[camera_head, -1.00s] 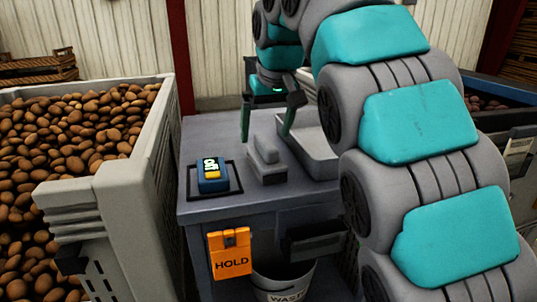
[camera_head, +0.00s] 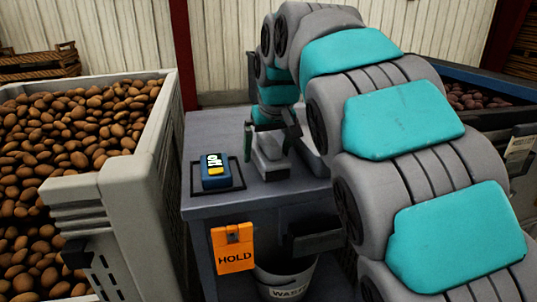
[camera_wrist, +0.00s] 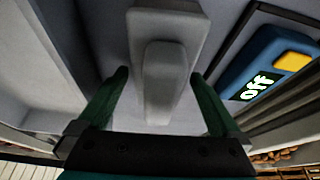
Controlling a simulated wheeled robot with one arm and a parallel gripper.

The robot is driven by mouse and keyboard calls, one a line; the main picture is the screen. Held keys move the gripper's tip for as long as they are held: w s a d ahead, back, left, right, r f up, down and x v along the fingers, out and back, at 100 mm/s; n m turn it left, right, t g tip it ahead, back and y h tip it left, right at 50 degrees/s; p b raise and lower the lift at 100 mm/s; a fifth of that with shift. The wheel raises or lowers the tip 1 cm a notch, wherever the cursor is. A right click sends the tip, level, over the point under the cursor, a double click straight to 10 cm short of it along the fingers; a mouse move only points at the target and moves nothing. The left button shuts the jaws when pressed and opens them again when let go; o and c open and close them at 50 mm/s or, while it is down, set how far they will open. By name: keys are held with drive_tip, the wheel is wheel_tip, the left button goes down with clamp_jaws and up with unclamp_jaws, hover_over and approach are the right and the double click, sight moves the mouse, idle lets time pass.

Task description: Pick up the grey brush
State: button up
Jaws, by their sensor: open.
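The grey brush (camera_head: 270,168) lies on the grey bench, a block with a narrower raised handle on top. It also shows in the wrist view (camera_wrist: 166,85), with the handle running away from the palm. My open gripper (camera_head: 267,148) is over the brush. In the wrist view its two green fingers (camera_wrist: 159,76) stand on either side of the handle, with a visible gap on each side. Nothing is held. Whether the fingertips reach down beside the handle cannot be told.
A blue device (camera_head: 215,171) marked "off" sits in a dark frame left of the brush. A grey tray (camera_head: 313,158) is close on the right, partly behind my arm. A potato crate (camera_head: 130,180) stands left of the bench (camera_head: 255,200). An orange HOLD tag (camera_head: 233,249) hangs in front.

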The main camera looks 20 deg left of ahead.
drive_tip(key=c, duration=1.5)
